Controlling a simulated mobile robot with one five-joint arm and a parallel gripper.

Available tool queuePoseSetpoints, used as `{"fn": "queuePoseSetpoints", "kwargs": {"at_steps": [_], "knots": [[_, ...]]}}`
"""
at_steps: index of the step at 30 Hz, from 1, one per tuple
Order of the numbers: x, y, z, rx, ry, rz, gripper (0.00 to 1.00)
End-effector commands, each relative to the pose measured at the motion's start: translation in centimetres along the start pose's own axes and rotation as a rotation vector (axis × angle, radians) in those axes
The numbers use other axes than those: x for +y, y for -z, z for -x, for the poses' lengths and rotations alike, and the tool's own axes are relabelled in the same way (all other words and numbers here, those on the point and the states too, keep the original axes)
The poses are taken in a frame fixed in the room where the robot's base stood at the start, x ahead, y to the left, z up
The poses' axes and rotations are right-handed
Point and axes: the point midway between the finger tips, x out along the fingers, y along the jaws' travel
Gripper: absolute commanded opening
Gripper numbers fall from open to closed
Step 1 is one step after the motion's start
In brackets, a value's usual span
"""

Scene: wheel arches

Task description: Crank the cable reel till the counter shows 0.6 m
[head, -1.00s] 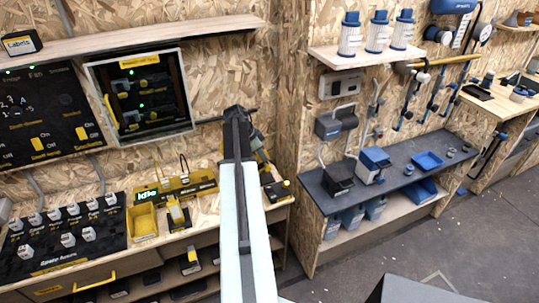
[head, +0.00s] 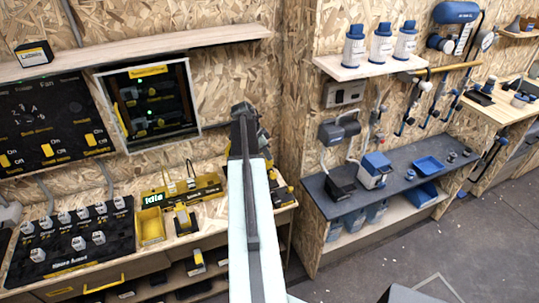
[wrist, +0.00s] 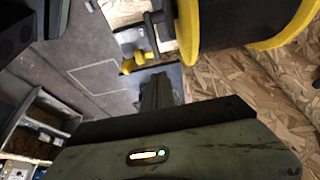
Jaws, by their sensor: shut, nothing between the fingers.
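In the wrist view the cable reel (wrist: 240,22) is a dark drum between yellow rims at the top right. A dark crank arm with a yellow handle (wrist: 137,62) sticks out to its left. My gripper (wrist: 157,80) is shut and empty, with its tips just below and right of the handle; I cannot tell whether they touch. In the head view my gripper (head: 243,108) is at the wall beside the corner, and my arm hides most of the reel behind it. I cannot read a counter in either view.
A bench with a yellow device (head: 190,190) showing "Idle" and a yellow bin (head: 151,226) lies left of my arm. An open-fronted cabinet (head: 152,103) hangs above. A dark shelf (head: 400,172) with blue-topped items stands right of the corner. The floor at the right is clear.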

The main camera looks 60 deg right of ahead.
Motion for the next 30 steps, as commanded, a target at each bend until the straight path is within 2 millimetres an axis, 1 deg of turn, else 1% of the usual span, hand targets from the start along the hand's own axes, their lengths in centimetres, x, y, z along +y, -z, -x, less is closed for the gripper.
{"fn": "queuePoseSetpoints", "kwargs": {"at_steps": [1, 6, 9, 13, 23, 25, 26, 29, 30], "knots": [[0.0, 0.7, 2.4, 0.0, 0.0, 0.0, 0.0], [0.1, 1.2, 6.2, 0.0, -0.001, 0.001, 0.0], [0.1, 1.4, 7.9, 0.0, -0.001, 0.0, 0.0], [0.0, 1.4, 8.8, 0.0, -0.001, 0.0, 0.0], [0.0, 1.2, 8.6, 0.0, 0.0, 0.001, 0.0], [-0.5, 0.0, 8.9, 0.0, 0.007, 0.018, 0.0], [-0.8, -0.9, 9.3, 0.0, 0.013, 0.032, 0.0], [-2.6, -6.6, 11.2, 0.0, 0.048, 0.115, 0.0], [-3.1, -9.8, 12.3, 0.0, 0.066, 0.16, 0.0]]}}
